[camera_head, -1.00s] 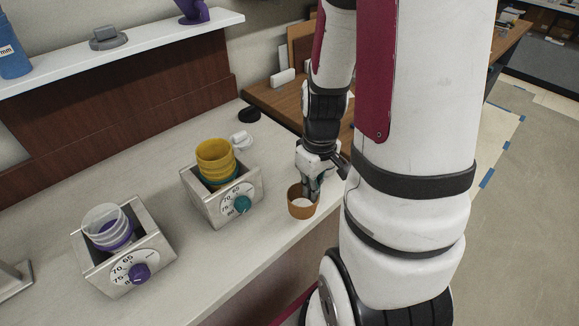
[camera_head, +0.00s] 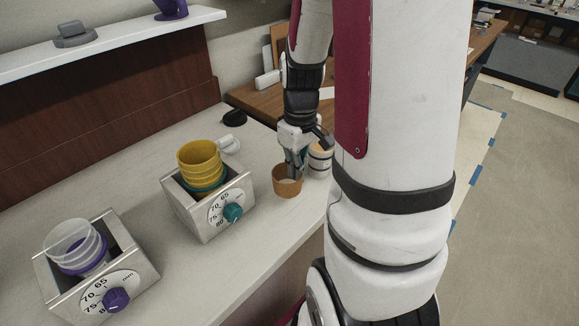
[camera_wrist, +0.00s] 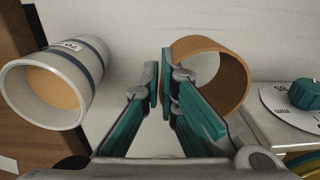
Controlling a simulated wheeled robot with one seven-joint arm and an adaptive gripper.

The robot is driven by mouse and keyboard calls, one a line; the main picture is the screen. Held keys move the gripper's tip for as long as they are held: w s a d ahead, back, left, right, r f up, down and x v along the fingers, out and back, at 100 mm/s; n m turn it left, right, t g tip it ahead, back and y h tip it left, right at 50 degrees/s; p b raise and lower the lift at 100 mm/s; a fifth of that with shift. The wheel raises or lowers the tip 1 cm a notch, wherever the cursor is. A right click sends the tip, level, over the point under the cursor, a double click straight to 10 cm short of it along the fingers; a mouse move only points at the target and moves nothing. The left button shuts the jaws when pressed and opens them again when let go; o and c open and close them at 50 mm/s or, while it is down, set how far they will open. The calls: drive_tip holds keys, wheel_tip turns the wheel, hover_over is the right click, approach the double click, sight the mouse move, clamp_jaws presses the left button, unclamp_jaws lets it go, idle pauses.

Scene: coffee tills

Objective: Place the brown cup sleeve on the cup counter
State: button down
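The brown cup sleeve (camera_head: 288,188) is an open ring at the right part of the pale counter (camera_head: 130,165), near its front edge. My gripper (camera_head: 293,172) points down at its near-upright wall. In the wrist view, the sleeve (camera_wrist: 237,75) is right of centre, and my gripper (camera_wrist: 159,78) has its fingertips close together at the sleeve's left wall, one on each side. The gripper is shut on that wall. I cannot tell whether the sleeve's base touches the counter or hangs slightly above it.
A white cup with a blue-grey band (camera_wrist: 65,75) stands beside the sleeve; it also shows in the head view (camera_head: 321,160). Left are a metal box with a teal dial (camera_head: 232,212) and yellow cups (camera_head: 199,157), and one with a purple dial (camera_head: 116,299) and clear cups (camera_head: 75,240).

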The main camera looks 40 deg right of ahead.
drive_tip(key=w, duration=0.1)
drive_tip(key=w+d, duration=0.1)
drive_tip(key=w, duration=0.1)
drive_tip(key=w+d, duration=0.1)
drive_tip(key=shift+w+d+f, duration=0.2)
drive_tip(key=shift+w+f, duration=0.1)
drive_tip(key=shift+w, duration=0.1)
drive_tip(key=shift+f, duration=1.75)
drive_tip(key=c, duration=1.8)
unclamp_jaws()
drive_tip(key=shift+f, duration=0.1)
drive_tip(key=shift+c, duration=0.2)
drive_tip(key=shift+o, duration=0.2)
wheel_tip(320, 180, up, 12)
drive_tip(key=s+a+r+t, duration=0.1)
drive_tip(key=s+a+r, duration=0.2)
drive_tip(key=a+r, duration=0.3)
drive_tip(key=s+a+r+t, duration=0.1)
drive_tip(key=s+a+r, duration=0.2)
drive_tip(key=a, duration=0.5)
drive_tip(key=s+a+r+t, duration=0.1)
drive_tip(key=s+a, duration=0.6)
drive_tip(key=s, duration=0.2)
drive_tip(key=shift+s+a+t+p, duration=0.3)
drive_tip(key=shift+s, duration=0.1)
